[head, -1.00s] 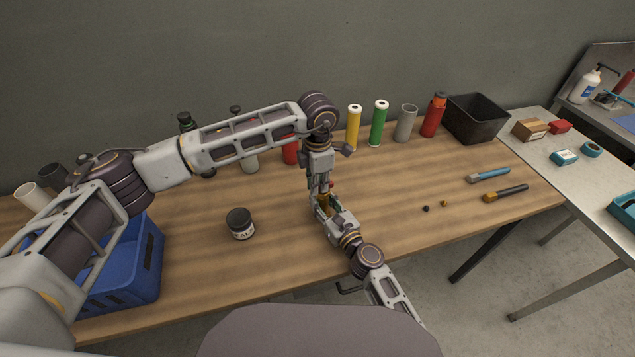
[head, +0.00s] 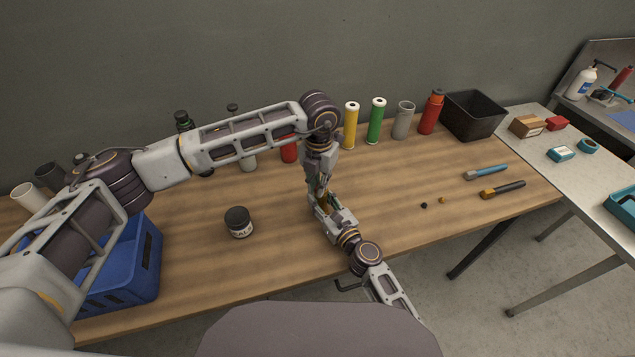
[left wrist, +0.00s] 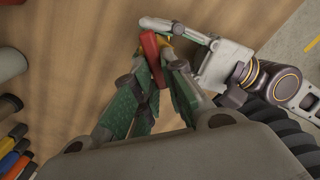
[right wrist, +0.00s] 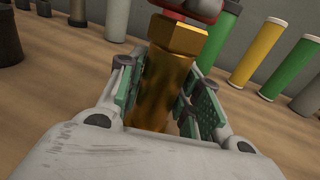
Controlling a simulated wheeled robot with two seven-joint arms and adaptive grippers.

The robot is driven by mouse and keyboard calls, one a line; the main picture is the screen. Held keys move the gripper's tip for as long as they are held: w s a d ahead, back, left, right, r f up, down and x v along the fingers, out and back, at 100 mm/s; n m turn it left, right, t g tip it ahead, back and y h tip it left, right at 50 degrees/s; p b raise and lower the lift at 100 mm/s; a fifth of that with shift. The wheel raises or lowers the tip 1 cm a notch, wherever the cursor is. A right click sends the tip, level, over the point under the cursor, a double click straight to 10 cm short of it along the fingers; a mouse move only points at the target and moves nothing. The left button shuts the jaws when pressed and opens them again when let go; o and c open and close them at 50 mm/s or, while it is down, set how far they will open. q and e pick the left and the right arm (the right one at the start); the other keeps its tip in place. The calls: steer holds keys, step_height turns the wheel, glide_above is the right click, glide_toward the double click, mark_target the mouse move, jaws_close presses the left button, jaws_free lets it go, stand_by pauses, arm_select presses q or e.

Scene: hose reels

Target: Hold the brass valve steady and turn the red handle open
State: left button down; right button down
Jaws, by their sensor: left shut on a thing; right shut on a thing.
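The brass valve (right wrist: 165,80) stands upright and slightly tilted between the fingers of my right gripper (right wrist: 160,95), its hex collar above the fingers. My right gripper is shut on it and also shows in the head view (head: 323,203). The red handle (left wrist: 152,55) lies between the fingertips of my left gripper (left wrist: 155,78), which is shut on it. Part of the red handle (right wrist: 183,7) shows above the brass collar in the right wrist view. In the head view my left gripper (head: 318,182) comes down from above, meeting the right one; the handle is hidden there.
A black-lidded jar (head: 239,223) stands left of the grippers, and a blue crate (head: 140,270) farther left. Upright tubes, including a yellow one (head: 351,127) and a green one (head: 376,122), line the back. Two tools and small bits lie to the right.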

arm_select(q)
steer(key=n, duration=0.3)
steer(key=shift+d+n, duration=0.25)
steer(key=shift+n, duration=0.15)
steer(key=shift+d+n, duration=0.15)
steer(key=shift+n, duration=0.8)
steer(key=shift+d+n, duration=0.1)
steer(key=shift+n, duration=0.85)
steer(key=c, duration=1.5)
jaws_free()
steer(key=shift+r, duration=0.15)
steer(key=shift+r, duration=5.85)
